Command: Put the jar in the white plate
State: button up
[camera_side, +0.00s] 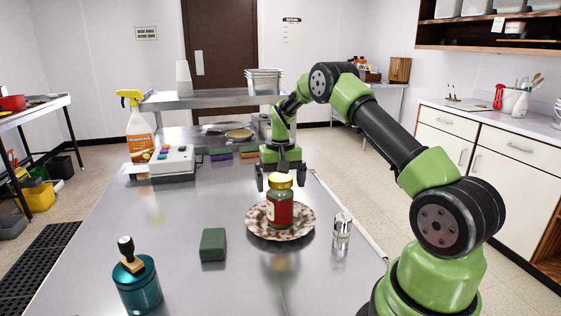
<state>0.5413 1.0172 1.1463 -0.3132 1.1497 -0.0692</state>
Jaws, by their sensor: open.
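The jar (279,211) is green glass with a yellow lid and a red label. It stands upright on a round plate (300,228) with a mottled brown and whitish surface, near the plate's middle. My gripper (280,184) is open, pointing down, with its fingers apart at about the height of the lid. The lid shows between the fingers in this view; from this single angle I cannot tell whether they touch it or are behind it. I see no plain white plate close to the jar.
A salt shaker (342,229) stands close right of the plate. A green sponge (213,244) and a teal canister (136,283) are to the left. A spray bottle (138,130), a white device (172,160) and dishes (239,135) are farther back. The left middle of the steel table is clear.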

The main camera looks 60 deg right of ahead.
notch_tip(320, 180, up, 10)
jog(key=shift+a+r, duration=0.1)
jog(key=shift+r, duration=0.15)
jog(key=s+a+r+n+t, duration=0.1)
jog(key=s+a+r+t, duration=0.1)
jog(key=s+a+r, duration=0.35)
jog(key=s+a+r+n+t, duration=0.2)
jog(key=a+r, duration=0.5)
jog(key=a, duration=0.3)
jog(key=s+a+f+n+t+y, duration=0.2)
jog(key=s+a, duration=0.6)
jog(key=s, duration=0.5)
jog(key=shift+s+a+f+t, duration=0.2)
jog(key=shift+s+f+t, duration=0.1)
jog(key=shift+t, duration=0.3)
